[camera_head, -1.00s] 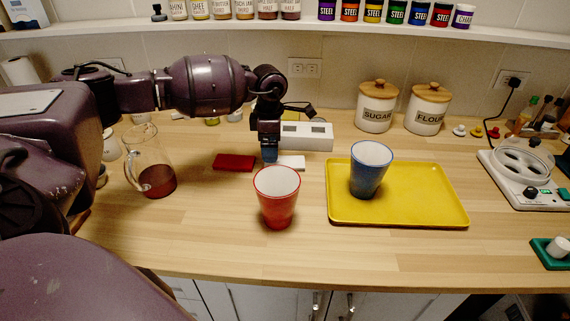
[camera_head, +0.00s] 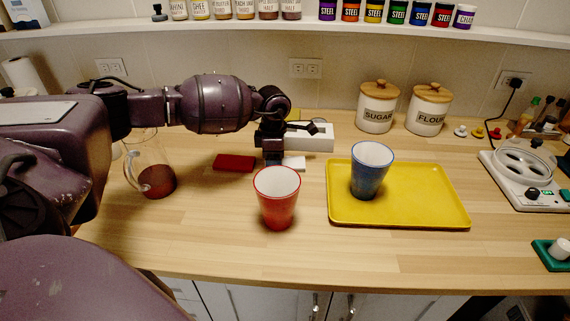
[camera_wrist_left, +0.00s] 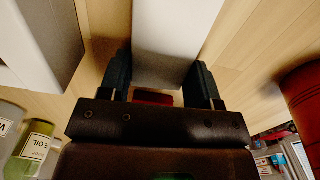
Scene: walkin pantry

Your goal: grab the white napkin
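The white napkin (camera_head: 294,163) lies on the wooden counter behind the red cup, partly hidden by my left gripper (camera_head: 273,160). In the left wrist view the white napkin (camera_wrist_left: 172,40) runs between the two spread fingers of my left gripper (camera_wrist_left: 160,80), its sides very close to both fingers. I cannot tell whether the fingers touch it. My right gripper is in no view.
A red napkin (camera_head: 234,163) lies just left of my gripper. A red cup (camera_head: 278,200) stands in front. A white box (camera_head: 310,137) is behind. A yellow tray (camera_head: 430,195) with a blue cup (camera_head: 370,172) is right; a glass pitcher (camera_head: 155,180) is left.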

